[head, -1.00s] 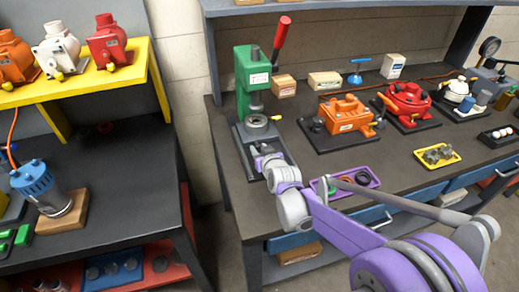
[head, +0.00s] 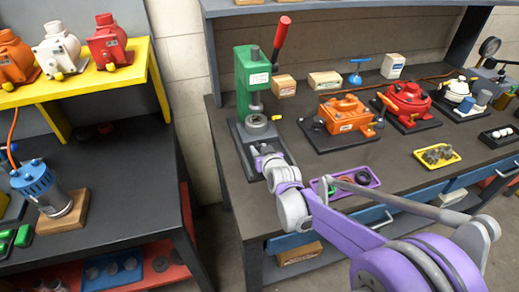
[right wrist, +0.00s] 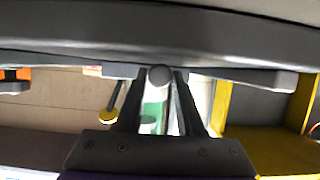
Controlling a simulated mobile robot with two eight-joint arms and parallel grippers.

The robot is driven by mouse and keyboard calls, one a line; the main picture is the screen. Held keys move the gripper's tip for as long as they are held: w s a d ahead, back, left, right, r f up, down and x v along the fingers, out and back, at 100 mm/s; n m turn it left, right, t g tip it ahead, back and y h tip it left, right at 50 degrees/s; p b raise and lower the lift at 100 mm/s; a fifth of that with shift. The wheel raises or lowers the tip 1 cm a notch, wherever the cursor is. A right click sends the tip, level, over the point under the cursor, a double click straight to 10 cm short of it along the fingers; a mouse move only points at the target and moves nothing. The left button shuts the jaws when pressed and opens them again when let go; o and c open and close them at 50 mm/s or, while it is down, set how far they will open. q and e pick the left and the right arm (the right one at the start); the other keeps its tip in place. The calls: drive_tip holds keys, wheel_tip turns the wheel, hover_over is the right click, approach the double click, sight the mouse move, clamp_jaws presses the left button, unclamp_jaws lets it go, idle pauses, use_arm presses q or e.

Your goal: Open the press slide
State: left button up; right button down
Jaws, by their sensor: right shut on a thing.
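The green press (head: 254,72) with a raised red lever (head: 281,44) stands at the left end of the right-hand bench. Its dark base with the slide (head: 249,142) reaches toward the bench's front, under a round grey seat (head: 256,121). My right gripper (head: 262,153) is at the front part of this base. In the right wrist view its two fingers (right wrist: 160,95) are closed about a small round grey knob (right wrist: 160,75), in front of a long dark bar (right wrist: 160,40). How far the slide is out is hard to tell. My left gripper is out of view.
A purple tray (head: 369,184) with rings lies right of my arm. An orange pump (head: 346,113) and a red one (head: 407,98) stand on dark plates behind. A yellow tray (head: 420,157) is farther right. A gap separates the left bench (head: 125,165).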

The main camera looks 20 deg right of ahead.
idle(0.4)
drive_tip(key=s, duration=1.2)
drive_tip(key=shift+s+d+p, duration=0.15)
drive_tip(key=shift+d+p, duration=0.05)
drive_tip(key=shift+p, duration=0.2)
drive_tip(key=c, duration=0.6)
unclamp_jaws()
drive_tip(key=shift+o, duration=0.2)
drive_tip(key=p+v, duration=0.2)
drive_tip(key=v, duration=0.8)
drive_tip(key=shift+s+r, duration=0.25)
